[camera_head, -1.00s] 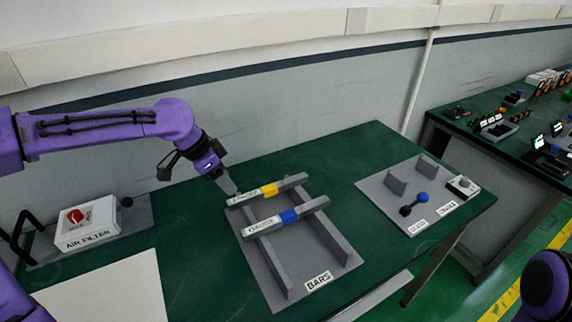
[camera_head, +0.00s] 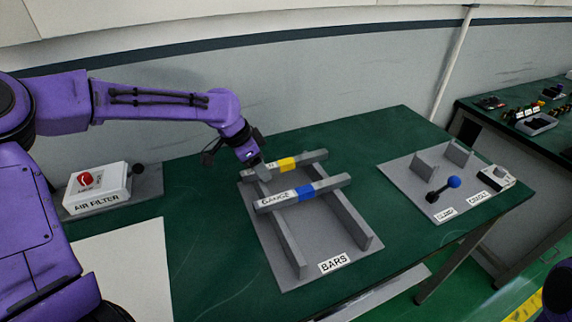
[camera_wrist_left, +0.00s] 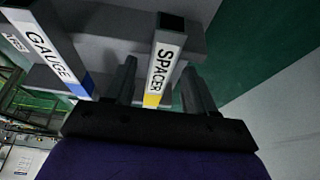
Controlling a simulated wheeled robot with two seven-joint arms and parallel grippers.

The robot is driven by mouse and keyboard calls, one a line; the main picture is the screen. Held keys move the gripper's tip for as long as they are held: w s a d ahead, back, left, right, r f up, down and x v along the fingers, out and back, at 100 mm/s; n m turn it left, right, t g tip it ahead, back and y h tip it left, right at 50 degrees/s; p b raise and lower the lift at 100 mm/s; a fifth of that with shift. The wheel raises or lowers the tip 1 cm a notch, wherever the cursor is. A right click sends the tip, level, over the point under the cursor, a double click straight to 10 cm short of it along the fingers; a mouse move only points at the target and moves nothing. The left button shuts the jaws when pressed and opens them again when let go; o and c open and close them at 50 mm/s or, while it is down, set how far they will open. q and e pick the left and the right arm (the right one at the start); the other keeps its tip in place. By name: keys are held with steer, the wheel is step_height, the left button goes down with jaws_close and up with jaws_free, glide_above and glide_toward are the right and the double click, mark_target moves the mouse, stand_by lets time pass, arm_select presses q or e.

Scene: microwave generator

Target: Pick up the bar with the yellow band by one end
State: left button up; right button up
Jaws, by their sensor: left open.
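The bar with the yellow band (camera_head: 313,156) lies across two upright supports of a grey rack, behind the bar with the blue band (camera_head: 332,183). In the left wrist view the yellow-banded bar (camera_wrist_left: 166,52) reads SPACER and lies between my two fingers. My left gripper (camera_head: 262,172) is open at the bar's left end, left of the band, and covers part of the label. A gap shows between the bar and each finger in the wrist view (camera_wrist_left: 161,82). The blue-banded bar, marked GAUGE, also shows there (camera_wrist_left: 48,50), left of the fingers. My right gripper is not in view.
The rack's grey base (camera_head: 302,268) carries a BARS label. An air filter box (camera_head: 97,189) with a red knob stands at left. A grey plate (camera_head: 408,178) with uprights and a blue-ended piece (camera_head: 443,190) lies at right. Green tabletop between them is clear.

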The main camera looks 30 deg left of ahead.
arm_select(q)
steer(key=shift+s, duration=0.1)
steer(key=shift+f, duration=0.1)
jaws_close()
